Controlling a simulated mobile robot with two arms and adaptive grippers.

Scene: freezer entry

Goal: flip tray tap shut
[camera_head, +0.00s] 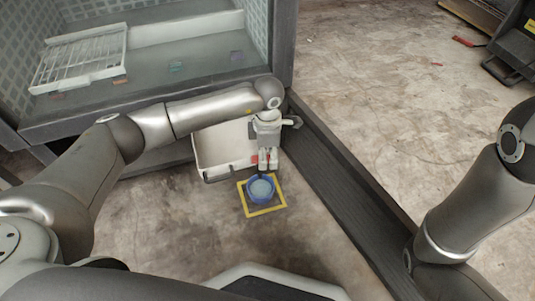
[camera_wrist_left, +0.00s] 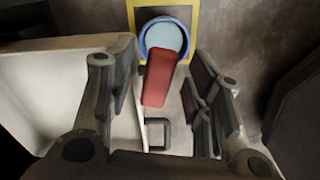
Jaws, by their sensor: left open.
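The white tray (camera_head: 222,150) juts out low at the front of the freezer cabinet. Its tap has a red lever (camera_wrist_left: 158,78), seen between the fingers of my left gripper (camera_wrist_left: 162,80) in the left wrist view. In the head view my left gripper (camera_head: 267,163) is at the tray's right front corner and hides most of the tap. It is open, with no clear finger contact on the lever. A blue bowl (camera_head: 250,192) with pale blue contents stands below the tap; it also shows beyond the lever in the left wrist view (camera_wrist_left: 143,38). My right gripper is out of view.
The bowl stands inside a yellow square marking (camera_head: 266,212) on the floor. A dark raised rail (camera_head: 335,180) runs along the right side. The freezer cabinet (camera_head: 200,75) holds a white rack (camera_head: 80,62). The tray has a dark front handle (camera_head: 218,176).

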